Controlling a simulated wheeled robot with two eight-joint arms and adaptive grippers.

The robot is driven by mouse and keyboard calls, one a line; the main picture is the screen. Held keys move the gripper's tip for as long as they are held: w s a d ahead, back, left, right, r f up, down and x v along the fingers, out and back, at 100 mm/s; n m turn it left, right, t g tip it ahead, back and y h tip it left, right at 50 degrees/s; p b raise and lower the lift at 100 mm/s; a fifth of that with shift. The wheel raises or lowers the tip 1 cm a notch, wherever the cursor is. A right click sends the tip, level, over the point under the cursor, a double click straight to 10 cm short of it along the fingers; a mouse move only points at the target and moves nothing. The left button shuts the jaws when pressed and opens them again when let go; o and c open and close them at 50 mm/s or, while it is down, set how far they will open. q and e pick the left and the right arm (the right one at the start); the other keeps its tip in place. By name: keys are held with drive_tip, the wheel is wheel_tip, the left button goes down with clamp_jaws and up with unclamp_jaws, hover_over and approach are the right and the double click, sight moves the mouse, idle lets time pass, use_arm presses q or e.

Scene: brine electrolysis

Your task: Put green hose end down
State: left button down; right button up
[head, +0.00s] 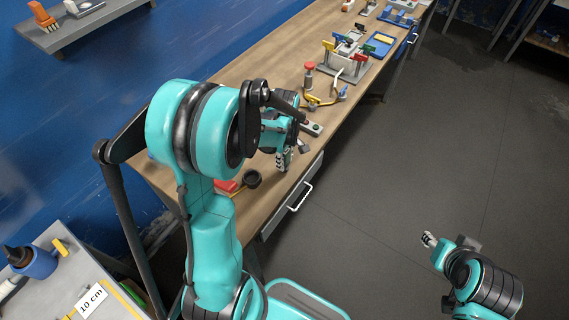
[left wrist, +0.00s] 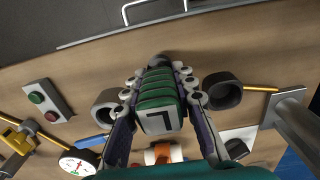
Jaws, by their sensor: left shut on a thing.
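The green hose end (left wrist: 158,92) is a ribbed green piece with a grey marked plate on its near face. It sits between the fingers of my left gripper (left wrist: 158,84), which is shut on it, in the left wrist view. In the head view my left gripper (head: 284,160) is over the front part of the wooden bench (head: 225,209), and my arm hides much around it. I cannot tell whether the hose end touches the bench top. My right gripper (head: 430,240) is low at the right, over the floor, away from the bench; its finger opening is too small to judge.
A dark ring (left wrist: 222,91) stands close right of the held piece, and another (left wrist: 108,100) close left. A button box (left wrist: 47,102), a round gauge (left wrist: 78,163) and a yellow valve (left wrist: 15,140) are further left. The electrolysis rig (head: 344,66) stands farther along the bench.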

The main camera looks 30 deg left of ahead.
use_arm(q)
drive_tip(key=shift+f, duration=0.8)
drive_tip(key=shift+f, duration=0.1)
drive_tip(key=c, duration=1.2)
unclamp_jaws()
